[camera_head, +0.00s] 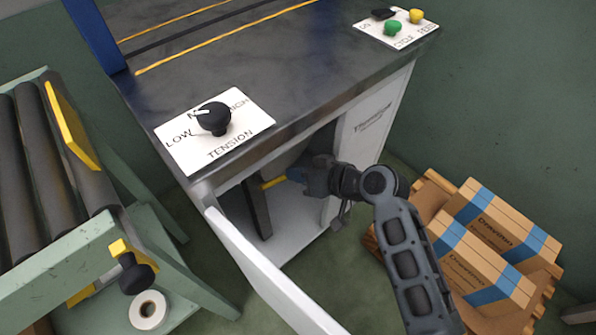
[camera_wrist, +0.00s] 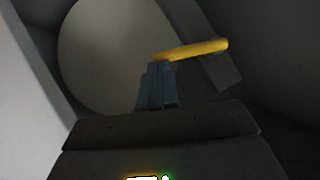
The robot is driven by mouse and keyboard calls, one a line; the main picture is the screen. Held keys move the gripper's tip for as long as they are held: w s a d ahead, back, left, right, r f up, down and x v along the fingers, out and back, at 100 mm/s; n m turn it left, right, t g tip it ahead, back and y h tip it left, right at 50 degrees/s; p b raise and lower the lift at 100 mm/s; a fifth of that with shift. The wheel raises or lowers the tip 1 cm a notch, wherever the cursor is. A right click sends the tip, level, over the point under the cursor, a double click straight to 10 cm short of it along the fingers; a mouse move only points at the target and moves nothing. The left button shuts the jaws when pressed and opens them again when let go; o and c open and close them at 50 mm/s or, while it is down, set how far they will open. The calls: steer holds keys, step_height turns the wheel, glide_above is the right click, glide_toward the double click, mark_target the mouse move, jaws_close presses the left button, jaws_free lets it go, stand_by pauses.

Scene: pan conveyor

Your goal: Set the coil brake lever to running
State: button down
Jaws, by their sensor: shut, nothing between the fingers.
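The coil brake lever, a yellow bar (camera_wrist: 195,48), lies nearly level in the wrist view, its right end slightly higher, in front of a dark grey upright. It also shows in the head view as a short yellow piece (camera_head: 272,182) inside the open cabinet. My gripper (camera_head: 293,175) reaches into the cabinet from the right. Its blue fingers (camera_wrist: 157,72) are shut and hold nothing. Their tips are at the lever's left end in the wrist view; I cannot tell whether they touch it. A pale round disc (camera_wrist: 105,50), perhaps the coil, is behind. Any lever markings are hidden.
The cabinet's white door (camera_head: 268,275) hangs open at the front. The tension knob panel (camera_head: 180,148) is on the tabletop above. A roller conveyor (camera_head: 55,270) stands left; boxes on a pallet (camera_head: 500,225) stand right. The cabinet walls are close around my gripper.

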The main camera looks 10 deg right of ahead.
steer(key=s+a+f+m+g+y+b, duration=0.1)
steer(key=s+a+f+m+y+b, duration=0.1)
steer(key=a+f+m+y+b, duration=0.2)
steer(key=shift+s+f+m+y+b, duration=0.25)
steer(key=shift+f+m+y+b, duration=0.5)
steer(key=shift+f+b, duration=1)
steer(key=shift+s, duration=0.1)
